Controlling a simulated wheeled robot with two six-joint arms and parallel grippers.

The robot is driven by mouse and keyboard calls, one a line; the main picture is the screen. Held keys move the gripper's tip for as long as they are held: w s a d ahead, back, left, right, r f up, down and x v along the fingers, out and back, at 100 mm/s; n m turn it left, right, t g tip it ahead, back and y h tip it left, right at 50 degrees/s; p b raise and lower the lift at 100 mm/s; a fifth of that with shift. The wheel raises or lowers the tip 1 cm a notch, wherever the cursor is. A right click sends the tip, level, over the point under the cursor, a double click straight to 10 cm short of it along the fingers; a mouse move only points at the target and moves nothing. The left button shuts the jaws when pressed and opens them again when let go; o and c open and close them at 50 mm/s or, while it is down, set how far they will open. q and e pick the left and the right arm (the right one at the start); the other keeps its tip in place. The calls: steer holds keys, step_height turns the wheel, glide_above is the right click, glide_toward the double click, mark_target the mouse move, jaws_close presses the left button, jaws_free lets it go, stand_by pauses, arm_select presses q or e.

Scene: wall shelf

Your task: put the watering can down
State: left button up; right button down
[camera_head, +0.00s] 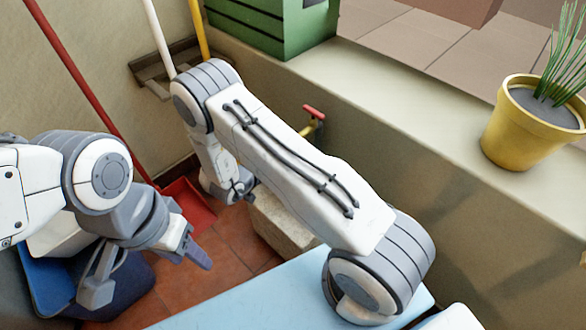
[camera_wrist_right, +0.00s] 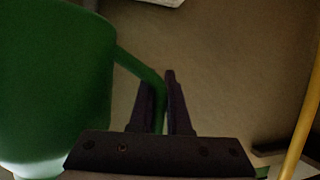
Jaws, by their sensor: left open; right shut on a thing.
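The green watering can (camera_wrist_right: 50,80) fills the left of the right wrist view. Its thin handle (camera_wrist_right: 135,66) runs down between the dark fingers of my right gripper (camera_wrist_right: 160,92), which is shut on it. I cannot tell from this view whether the can's base touches anything. In the head view my right gripper (camera_head: 238,192) is low beside the stone block, partly behind my right arm, and I cannot make out the can there. My left gripper (camera_head: 148,272) is open and empty at the lower left, its fingers wide apart.
A stone block (camera_head: 275,222) stands on the tiled floor (camera_head: 237,240) below a red-handled tap (camera_head: 315,113). A red dustpan (camera_head: 188,204) and poles are near the wall. A green crate (camera_head: 270,30) and potted plant (camera_head: 513,125) are on the ledge. A light blue surface (camera_head: 275,295) lies in front.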

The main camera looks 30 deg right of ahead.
steer(key=shift+a+f+b, duration=0.2)
steer(key=shift+f, duration=0.35)
steer(key=shift+a+f+b, duration=0.15)
steer(key=shift+f+b, duration=0.05)
steer(key=shift+f, duration=0.3)
arm_select(q)
step_height(320, 180, down, 3)
steer(key=shift+b, duration=0.5)
arm_select(e)
steer(key=shift+d+f, duration=0.1)
steer(key=shift+f, duration=0.35)
step_height(320, 180, down, 4)
steer(key=b, duration=0.4)
steer(key=shift+r, duration=0.1)
steer(key=shift+d, duration=0.15)
arm_select(q)
steer(key=f, duration=0.4)
steer(key=shift+d, duration=0.3)
arm_select(e)
steer(key=shift+r, duration=0.15)
steer(key=c, duration=0.9)
jaws_free()
steer(key=shift+f, duration=0.2)
arm_select(q)
steer(key=shift+f, duration=0.1)
